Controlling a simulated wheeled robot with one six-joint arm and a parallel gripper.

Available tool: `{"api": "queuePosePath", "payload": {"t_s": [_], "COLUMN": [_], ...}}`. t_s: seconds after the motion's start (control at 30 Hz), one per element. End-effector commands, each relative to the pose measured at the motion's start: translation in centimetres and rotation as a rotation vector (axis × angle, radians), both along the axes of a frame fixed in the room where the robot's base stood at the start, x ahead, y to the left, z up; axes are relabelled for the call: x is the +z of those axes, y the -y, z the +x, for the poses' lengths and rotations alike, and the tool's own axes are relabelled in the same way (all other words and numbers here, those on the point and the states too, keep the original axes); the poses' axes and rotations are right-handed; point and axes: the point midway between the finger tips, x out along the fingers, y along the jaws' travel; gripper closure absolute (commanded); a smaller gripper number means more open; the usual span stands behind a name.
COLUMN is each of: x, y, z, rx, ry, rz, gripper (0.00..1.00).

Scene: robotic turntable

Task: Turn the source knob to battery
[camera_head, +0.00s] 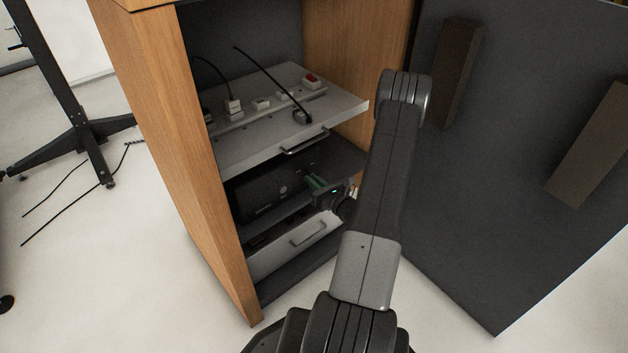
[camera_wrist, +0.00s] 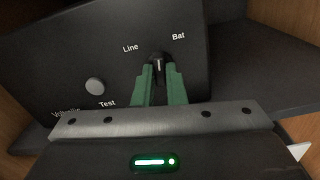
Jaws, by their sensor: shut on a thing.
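The source knob (camera_wrist: 157,59) is a small black knob with a white mark on the front panel of a black box (camera_wrist: 60,65). The label Line (camera_wrist: 130,48) is to its upper left and Bat (camera_wrist: 178,37) to its upper right. The white mark stands roughly upright in the picture, between the two labels. My gripper (camera_wrist: 159,72) has green fingers, one on each side of the knob, and is shut on it. In the head view, my gripper (camera_head: 314,183) reaches the black box (camera_head: 272,190) on a middle shelf; the knob is hidden there.
A round grey button (camera_wrist: 95,87) and the label Test (camera_wrist: 107,104) are left of the knob. The wooden cabinet (camera_head: 185,150) encloses the box. A pull-out shelf (camera_head: 255,140) with a power strip is above, a drawer (camera_head: 290,250) below. The open dark door (camera_head: 500,190) is at right.

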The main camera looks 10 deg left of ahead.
Motion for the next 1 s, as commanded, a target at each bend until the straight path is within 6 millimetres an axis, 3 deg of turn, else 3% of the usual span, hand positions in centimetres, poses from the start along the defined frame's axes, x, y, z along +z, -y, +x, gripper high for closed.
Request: {"api": "queuePosePath", "payload": {"t_s": [0.5,1.0], "x": [0.06,0.00], "y": [-0.03,-0.04], "z": [-0.11,-0.10], "rx": [0.000,0.001], "ry": [-0.355,-0.504], "rz": [0.275,0.391], "gripper": [1.00,1.00]}}
